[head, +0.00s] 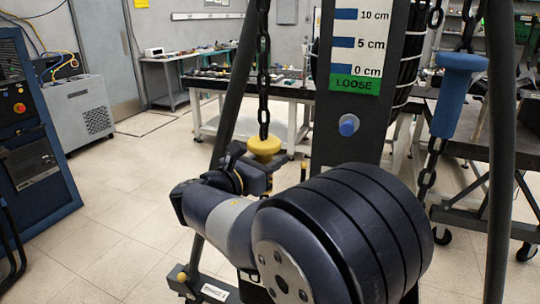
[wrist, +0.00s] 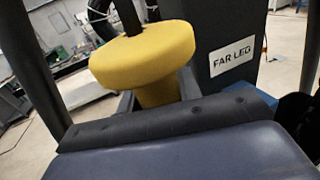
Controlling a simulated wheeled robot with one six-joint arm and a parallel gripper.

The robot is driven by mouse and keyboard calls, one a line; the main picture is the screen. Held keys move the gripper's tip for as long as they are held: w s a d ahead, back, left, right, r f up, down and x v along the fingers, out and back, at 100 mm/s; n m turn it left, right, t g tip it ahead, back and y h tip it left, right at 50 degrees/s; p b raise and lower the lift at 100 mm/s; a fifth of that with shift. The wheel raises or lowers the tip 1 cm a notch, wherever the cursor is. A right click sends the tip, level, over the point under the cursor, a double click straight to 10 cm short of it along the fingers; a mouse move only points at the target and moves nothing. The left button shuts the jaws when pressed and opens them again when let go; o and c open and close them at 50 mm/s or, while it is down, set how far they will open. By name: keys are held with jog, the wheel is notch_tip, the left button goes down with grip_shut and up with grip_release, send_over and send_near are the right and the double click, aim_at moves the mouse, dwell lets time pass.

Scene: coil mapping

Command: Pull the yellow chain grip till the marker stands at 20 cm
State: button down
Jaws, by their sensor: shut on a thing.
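The yellow chain grip (head: 265,146) hangs upright on a dark chain (head: 263,75) in the head view. My gripper (head: 263,168) is shut on it just below its wide top. In the wrist view the yellow grip (wrist: 143,55) rises beyond my gripper (wrist: 157,98), its lower stem partly hidden by the jaw. The scale board (head: 352,45) shows 0, 5 and 10 cm above a green LOOSE band (head: 354,85); higher marks are out of frame. A blue round knob (head: 348,125) sits on the post below the band; I cannot tell whether it is the marker.
A blue grip (head: 456,95) hangs on another chain at right. Dark frame legs (head: 232,90) stand on both sides. A FAR LEG label (wrist: 232,64) shows in the wrist view. A blue cabinet (head: 35,160) stands at left, workbenches behind. The tiled floor at left is clear.

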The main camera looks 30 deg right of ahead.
jog(key=c, duration=1)
grip_release()
jog(key=shift+a, duration=0.1)
jog(key=v, duration=1)
jog(key=shift+a, duration=0.3)
jog(key=shift+s+r, duration=0.1)
jog(key=shift+s, duration=0.05)
jog(key=x, duration=1.1)
jog(key=shift+r, duration=0.2)
jog(key=shift+a, duration=0.1)
